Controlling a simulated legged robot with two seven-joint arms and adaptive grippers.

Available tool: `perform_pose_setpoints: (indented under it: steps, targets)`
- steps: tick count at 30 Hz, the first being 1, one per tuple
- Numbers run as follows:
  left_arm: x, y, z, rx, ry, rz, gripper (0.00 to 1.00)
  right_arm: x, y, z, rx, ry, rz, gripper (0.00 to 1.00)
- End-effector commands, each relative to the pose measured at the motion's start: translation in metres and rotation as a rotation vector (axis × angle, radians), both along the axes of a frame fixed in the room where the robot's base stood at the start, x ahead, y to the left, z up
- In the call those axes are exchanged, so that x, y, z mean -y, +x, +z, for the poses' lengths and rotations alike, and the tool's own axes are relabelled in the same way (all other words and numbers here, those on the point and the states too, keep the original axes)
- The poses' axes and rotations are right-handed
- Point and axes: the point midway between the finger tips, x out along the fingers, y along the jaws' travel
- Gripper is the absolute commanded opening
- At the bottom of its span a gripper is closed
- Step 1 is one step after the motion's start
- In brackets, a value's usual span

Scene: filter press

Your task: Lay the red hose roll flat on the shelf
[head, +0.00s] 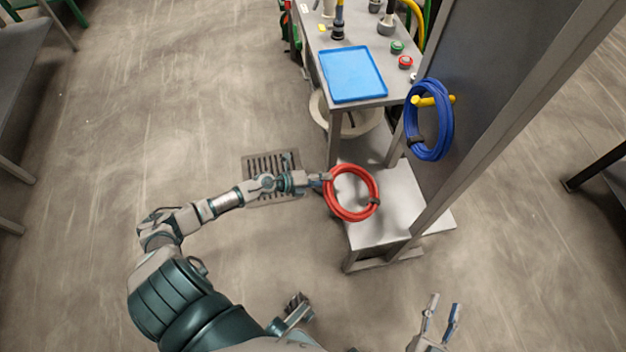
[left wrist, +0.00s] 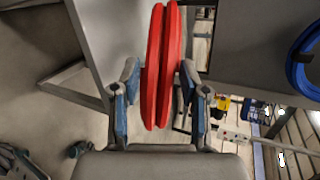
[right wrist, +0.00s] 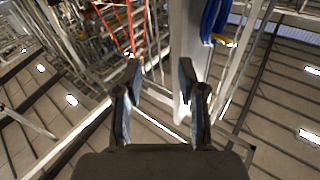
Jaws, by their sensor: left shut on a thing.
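The red hose roll (head: 348,214) is a coiled ring with a dark strap, seen face-on over the left part of the low grey shelf (head: 402,195). My left gripper (head: 325,181) is shut on its left edge. In the left wrist view the red hose roll (left wrist: 154,75) stands edge-on between the fingers of my left gripper (left wrist: 160,72). I cannot tell whether the roll touches the shelf. My right gripper (head: 444,302) is open and empty, low at the right, apart from the shelf; its spread fingers (right wrist: 160,75) also show in the right wrist view.
A blue hose roll (head: 447,135) hangs on a yellow peg (head: 421,101) on the grey upright panel right of the shelf. A table with a blue tray (head: 352,74) and several fittings stands behind. A floor grate (head: 262,166) lies left; the floor there is clear.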

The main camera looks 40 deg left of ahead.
Motion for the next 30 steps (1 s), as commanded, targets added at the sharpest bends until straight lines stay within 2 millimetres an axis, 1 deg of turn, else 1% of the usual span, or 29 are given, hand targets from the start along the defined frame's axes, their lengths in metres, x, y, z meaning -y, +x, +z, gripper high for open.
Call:
perform_pose_setpoints:
  steps: [1, 6, 15, 17, 21, 24, 30]
  targets:
    - [0.005, 0.008, 0.001, 0.005, -0.003, 0.002, 0.00, 0.000, 0.000, 0.001, 0.006, 0.002, 0.000, 0.40]
    - [0.020, 0.027, -0.006, 0.005, -0.004, 0.001, 0.00, -0.002, 0.001, 0.003, 0.035, 0.010, 0.000, 0.40]
    - [0.046, 0.060, -0.018, 0.004, -0.003, 0.001, 0.00, -0.002, -0.004, 0.019, 0.150, 0.047, 0.000, 0.40]
    - [0.046, 0.060, -0.027, -0.001, -0.004, 0.001, 0.00, -0.002, -0.006, 0.024, 0.203, 0.064, 0.000, 0.40]
    - [0.046, 0.058, -0.042, -0.002, -0.003, 0.001, 0.00, -0.001, -0.016, 0.041, 0.342, 0.109, -0.002, 0.40]
    - [0.046, 0.059, -0.049, -0.001, -0.003, 0.001, 0.00, 0.000, -0.023, 0.051, 0.425, 0.136, -0.004, 0.40]
    - [0.046, 0.059, -0.056, 0.002, -0.003, 0.001, 0.00, 0.002, -0.034, 0.064, 0.531, 0.171, -0.007, 0.40]
